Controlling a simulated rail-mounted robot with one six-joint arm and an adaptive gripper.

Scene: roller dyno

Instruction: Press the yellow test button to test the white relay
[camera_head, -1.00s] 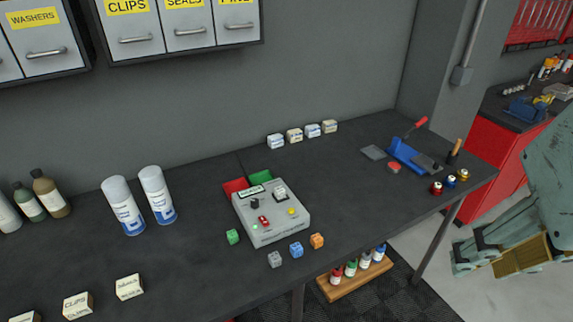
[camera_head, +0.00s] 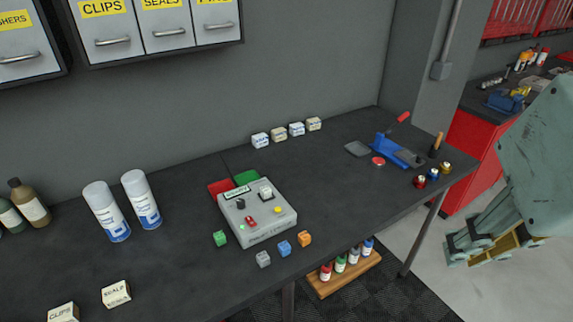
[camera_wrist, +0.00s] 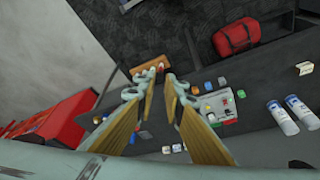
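The grey tester box (camera_head: 258,228) stands mid-bench in the head view. The small white relay (camera_head: 265,191) sits in a socket at its back right. The yellow test button (camera_head: 278,209) is on its right front top, beside a red switch (camera_head: 251,221). A small green light (camera_head: 242,227) shows at its left front. My gripper (camera_head: 502,251) hangs right of the bench, well away from the tester. In the wrist view my gripper (camera_wrist: 160,80) has its fingers apart with nothing between them, and the tester (camera_wrist: 216,106) lies right of them.
Green (camera_head: 220,239), grey (camera_head: 263,259), blue (camera_head: 285,248) and orange (camera_head: 304,239) cubes lie before the tester. Red (camera_head: 220,187) and green (camera_head: 246,177) trays lie behind it. Two spray cans (camera_head: 141,200) stand left. A blue tool (camera_head: 395,152) lies right. Bench between is clear.

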